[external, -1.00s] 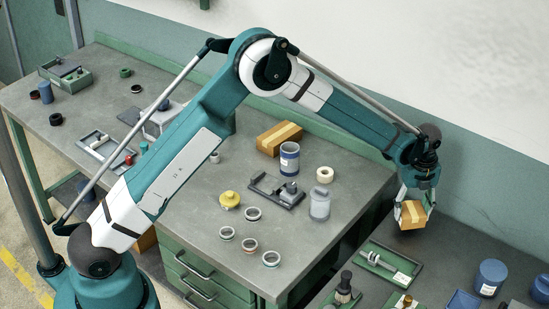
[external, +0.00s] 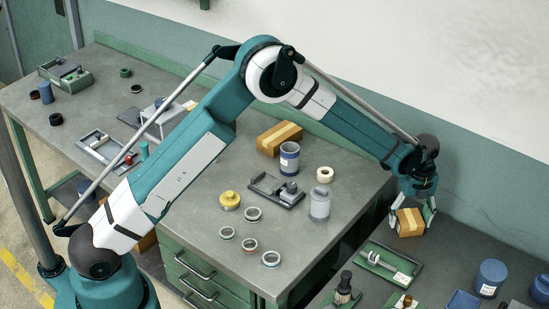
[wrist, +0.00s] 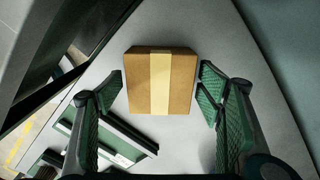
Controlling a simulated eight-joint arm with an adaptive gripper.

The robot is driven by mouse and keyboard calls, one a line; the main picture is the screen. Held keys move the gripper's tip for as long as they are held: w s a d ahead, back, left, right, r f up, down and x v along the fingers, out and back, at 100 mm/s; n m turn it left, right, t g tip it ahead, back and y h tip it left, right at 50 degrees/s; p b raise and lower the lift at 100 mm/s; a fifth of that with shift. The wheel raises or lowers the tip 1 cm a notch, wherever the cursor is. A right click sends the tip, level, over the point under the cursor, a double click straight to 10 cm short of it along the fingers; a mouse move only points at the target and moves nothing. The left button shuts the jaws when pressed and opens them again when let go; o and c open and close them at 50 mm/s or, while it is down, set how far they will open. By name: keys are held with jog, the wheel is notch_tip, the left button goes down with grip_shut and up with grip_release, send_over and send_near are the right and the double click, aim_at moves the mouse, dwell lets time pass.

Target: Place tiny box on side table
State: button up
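The tiny box (external: 410,222) is brown cardboard with a pale tape strip. It sits on the grey side table (external: 452,248) near its back left corner. In the wrist view the box (wrist: 160,82) lies flat on the grey top, square between my fingers. My gripper (external: 413,214) is above and around the box, pointing down. In the wrist view its green-padded fingers (wrist: 160,95) are spread, with a gap on each side of the box. The box's underside is hidden.
A green tray with a metal part (external: 388,262) lies in front of the box on the side table. The main workbench, with a larger cardboard box (external: 279,138), is to the left.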

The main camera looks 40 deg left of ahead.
aim_at(409, 217)
jog(key=shift+r, duration=0.15)
notch_tip(409, 217, up, 12)
jog(key=shift+p, duration=0.35)
dwell(0.6)
dwell(0.4)
jog(key=s+a+r+n+t, duration=0.2)
jog(key=s+a+r+n, duration=0.5)
jog(key=a+r, duration=0.55)
jog(key=s+a+r+n+t, duration=0.1)
jog(key=s+a+r+n, duration=0.4)
jog(key=s+a+r, duration=0.6)
jog(key=s+a+r+n+t, duration=0.1)
jog(key=s+a+r+n, duration=0.1)
jog(key=s+a+n, duration=0.3)
jog(key=s+a+r+n+t, duration=0.1)
jog(key=s+a+r+n, duration=0.1)
jog(key=s+a, duration=0.55)
jog(key=s+a+f+n+t, duration=0.1)
jog(key=s+a+f+n, duration=0.1)
jog(key=s+a+n, duration=0.2)
jog(key=s+a+f+n+t, duration=0.1)
jog(key=s+a+n, duration=0.3)
jog(key=s, duration=0.6)
jog(key=shift+s+f, duration=0.35)
jog(key=shift+f, duration=0.55)
